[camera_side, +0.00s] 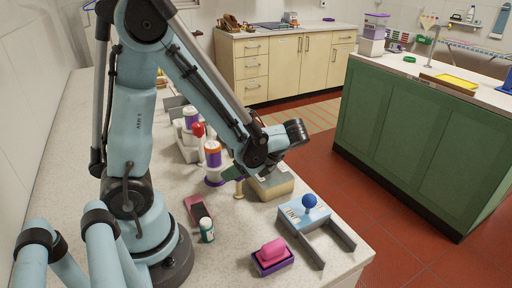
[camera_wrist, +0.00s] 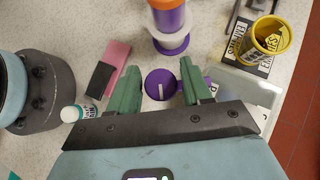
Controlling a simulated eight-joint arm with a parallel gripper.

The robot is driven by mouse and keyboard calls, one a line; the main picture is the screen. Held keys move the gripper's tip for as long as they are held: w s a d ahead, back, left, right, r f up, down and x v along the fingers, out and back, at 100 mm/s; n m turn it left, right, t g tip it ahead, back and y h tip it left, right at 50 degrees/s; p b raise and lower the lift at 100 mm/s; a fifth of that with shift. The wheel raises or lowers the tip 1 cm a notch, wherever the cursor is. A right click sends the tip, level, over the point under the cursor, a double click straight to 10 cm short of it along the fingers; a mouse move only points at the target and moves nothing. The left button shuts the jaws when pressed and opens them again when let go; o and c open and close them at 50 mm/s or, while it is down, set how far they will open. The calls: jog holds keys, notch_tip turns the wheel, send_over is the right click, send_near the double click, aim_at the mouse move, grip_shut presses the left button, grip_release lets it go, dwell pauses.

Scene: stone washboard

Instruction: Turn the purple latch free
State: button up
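A round purple piece with a pale bar across it (camera_wrist: 153,84), which looks like the purple latch, shows between my fingers in the wrist view. My gripper (camera_wrist: 160,72) is open, its two green fingers on either side of that piece with small gaps seen from above. I cannot tell how far above it the fingertips are. In the side view my gripper (camera_side: 235,172) reaches down beside the orange, white and purple container (camera_side: 213,160), and I cannot make out the latch there. The container also shows just beyond the fingers in the wrist view (camera_wrist: 167,20).
A pink and black block (camera_side: 198,208) and a small white-capped bottle (camera_side: 206,232) lie on the near side. A yellowish box (camera_side: 274,187), a blue box with a ball knob (camera_side: 296,215) and pink soap in a purple dish (camera_side: 270,255) stand to the right. A yellow tin (camera_wrist: 264,45) is at upper right.

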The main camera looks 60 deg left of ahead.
jog(key=shift+o, duration=0.7)
jog(key=shift+w+d, duration=0.1)
jog(key=shift+w+d+r, duration=0.1)
jog(key=shift+d+r, duration=0.1)
jog(key=shift+r, duration=0.1)
notch_tip(320, 180, up, 8)
jog(key=d, duration=0.1)
jog(key=shift+w+d+r, duration=0.15)
jog(key=shift+w+r, duration=0.1)
jog(key=shift+w, duration=0.1)
